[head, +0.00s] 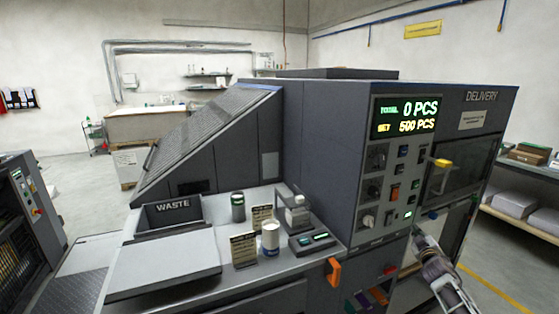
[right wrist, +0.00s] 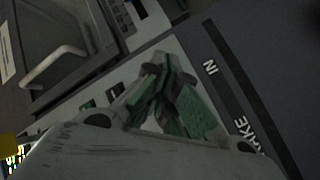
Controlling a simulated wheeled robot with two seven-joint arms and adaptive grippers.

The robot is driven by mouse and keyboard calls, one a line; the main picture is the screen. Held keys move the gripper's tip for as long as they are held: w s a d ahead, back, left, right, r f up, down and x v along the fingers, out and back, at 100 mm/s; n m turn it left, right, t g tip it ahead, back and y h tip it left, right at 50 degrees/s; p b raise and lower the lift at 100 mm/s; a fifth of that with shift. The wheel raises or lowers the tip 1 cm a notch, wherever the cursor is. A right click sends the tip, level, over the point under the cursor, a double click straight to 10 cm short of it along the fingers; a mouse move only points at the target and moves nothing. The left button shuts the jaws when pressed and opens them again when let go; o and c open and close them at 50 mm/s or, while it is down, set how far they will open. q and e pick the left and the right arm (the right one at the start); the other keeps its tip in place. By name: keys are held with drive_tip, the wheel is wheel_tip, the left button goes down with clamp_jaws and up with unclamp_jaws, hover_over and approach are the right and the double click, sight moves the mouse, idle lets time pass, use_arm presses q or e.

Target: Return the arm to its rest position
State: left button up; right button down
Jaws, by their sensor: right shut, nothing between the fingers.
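My right gripper (head: 418,236) is at the lower right in the head view, in front of the machine's delivery end and below the button panel (head: 388,185). In the right wrist view its fingers (right wrist: 164,68), with green pads, are closed together with nothing between them. Behind them is a grey machine face with the letters "IN" and "AKE". Whether the fingertips touch this face cannot be told. My left gripper is not in view.
The grey press (head: 320,160) fills the middle. Its shelf holds a waste bin (head: 172,213), small signs, jars and a scale (head: 312,240). An orange handle (head: 333,270) juts from the front. A shelf with paper stacks (head: 515,203) stands at right. Floor is clear at lower right.

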drive_tip(key=s+a+f+m+g+y, duration=0.15)
drive_tip(key=s+f, duration=0.35)
drive_tip(key=f, duration=0.7)
drive_tip(key=s+a+f+g, duration=0.1)
drive_tip(key=s+f+g, duration=0.3)
drive_tip(key=f, duration=0.8)
drive_tip(key=s+a+f+g, duration=0.15)
drive_tip(key=s+f, duration=0.45)
drive_tip(key=f, duration=0.6)
drive_tip(key=s+a+f+m+g+y, duration=0.15)
drive_tip(key=s+a+f, duration=0.35)
drive_tip(key=s+f, duration=0.8)
drive_tip(key=s+a+f+g, duration=0.3)
drive_tip(key=s+a+f, duration=0.2)
drive_tip(key=s+f, duration=0.8)
drive_tip(key=s+a+f+g, duration=0.1)
drive_tip(key=s+a, duration=0.2)
drive_tip(key=s, duration=0.6)
drive_tip(key=s+a+g, duration=0.1)
drive_tip(key=s+a, duration=0.2)
drive_tip(key=s, duration=0.7)
drive_tip(key=s+a+f+g+y, duration=0.1)
drive_tip(key=s+a, duration=0.2)
drive_tip(key=s, duration=0.6)
drive_tip(key=shift+s+a+f, duration=0.3)
